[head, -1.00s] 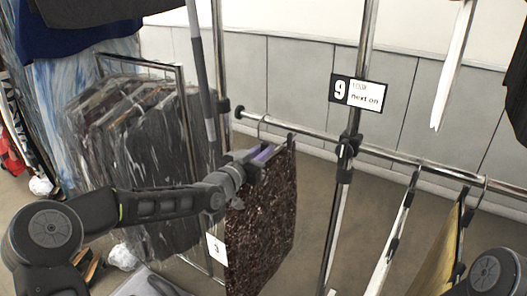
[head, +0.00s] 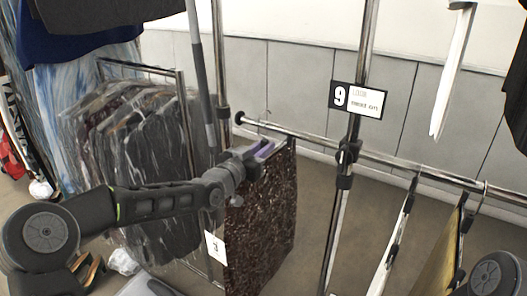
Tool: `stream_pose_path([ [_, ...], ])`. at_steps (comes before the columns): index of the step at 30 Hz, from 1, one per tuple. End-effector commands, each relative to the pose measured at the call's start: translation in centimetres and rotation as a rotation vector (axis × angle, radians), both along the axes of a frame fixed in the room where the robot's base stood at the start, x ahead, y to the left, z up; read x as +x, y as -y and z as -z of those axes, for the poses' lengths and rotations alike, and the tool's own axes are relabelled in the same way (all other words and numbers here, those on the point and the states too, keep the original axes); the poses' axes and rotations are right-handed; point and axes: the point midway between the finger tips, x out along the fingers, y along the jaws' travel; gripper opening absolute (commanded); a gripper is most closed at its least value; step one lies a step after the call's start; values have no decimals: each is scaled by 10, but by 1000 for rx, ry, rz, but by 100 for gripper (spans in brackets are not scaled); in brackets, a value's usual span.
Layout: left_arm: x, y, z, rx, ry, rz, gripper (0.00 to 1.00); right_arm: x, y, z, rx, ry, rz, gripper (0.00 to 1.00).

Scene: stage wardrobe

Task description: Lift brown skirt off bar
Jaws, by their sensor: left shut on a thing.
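The brown skirt (head: 262,222) is a dark, textured piece hanging near the left end of the chrome bar (head: 305,138). A white tag marked 3 (head: 215,247) shows at its lower left edge. My left gripper (head: 262,150) is shut at the skirt's top edge, with purple showing at its fingers. The skirt's hanger hook (head: 264,120) is faint just above, by the bar; I cannot tell whether it still bears on the bar. My right gripper is not in view; only a part of my right arm shows at the lower right.
A chrome upright (head: 354,130) with a black sign numbered 9 (head: 357,99) stands right of the skirt. A white garment (head: 397,235) and a tan garment (head: 447,255) hang further right. Plastic-covered clothes (head: 145,165) hang on a rack at left. A grey pole (head: 201,90) stands behind my left arm.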

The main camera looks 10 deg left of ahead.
Motion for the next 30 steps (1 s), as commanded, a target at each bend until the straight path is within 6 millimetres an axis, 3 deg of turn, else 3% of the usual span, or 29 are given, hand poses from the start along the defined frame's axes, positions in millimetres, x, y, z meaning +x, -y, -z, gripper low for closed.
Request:
stream_pose_path([
  [17,-1,0,-7,-1,4,0,0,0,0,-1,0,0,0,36],
  [30,-20,-9,-6,1,5,-2,0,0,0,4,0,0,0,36],
])
